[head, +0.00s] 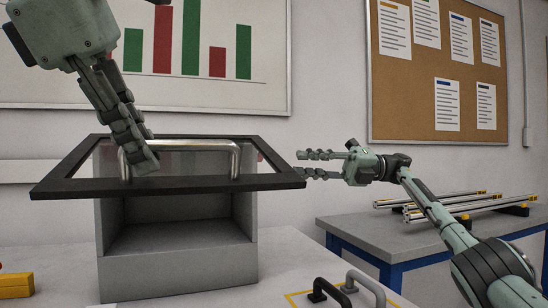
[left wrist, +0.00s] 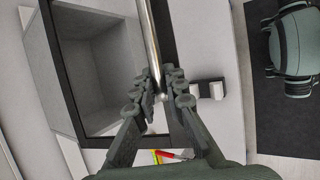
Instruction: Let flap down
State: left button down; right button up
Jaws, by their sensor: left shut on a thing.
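The flap (head: 80,187) is a clear panel in a black frame, held raised and roughly level over the front of a grey box (head: 180,268). A metal bar handle (head: 190,144) is on the flap; the bar also shows in the left wrist view (left wrist: 151,40). My left gripper (head: 143,165) is shut on the left part of the handle, and its fingers hide that part in the head view. In the left wrist view the left gripper (left wrist: 160,92) has the bar between its fingers. My right gripper (head: 303,164) is open and empty, just right of the flap's right edge.
Black and grey handles (head: 345,288) stand at the front of the white table (head: 285,255). A yellow object (head: 16,285) lies at the left edge. A blue-framed bench (head: 400,238) with metal profiles (head: 445,205) stands at the right.

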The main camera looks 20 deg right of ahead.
notch_tip(320, 180, up, 5)
jog(key=s+d+m+t+h, duration=0.2)
jog(key=s+d+m+h, duration=0.15)
jog(key=m, duration=1.05)
jog(key=x, duration=1.2)
jog(key=shift+w+a+f, duration=0.25)
jog(key=shift+w+f, duration=0.05)
jog(key=shift+w, duration=0.1)
jog(key=shift+c, duration=0.3)
grip_shut()
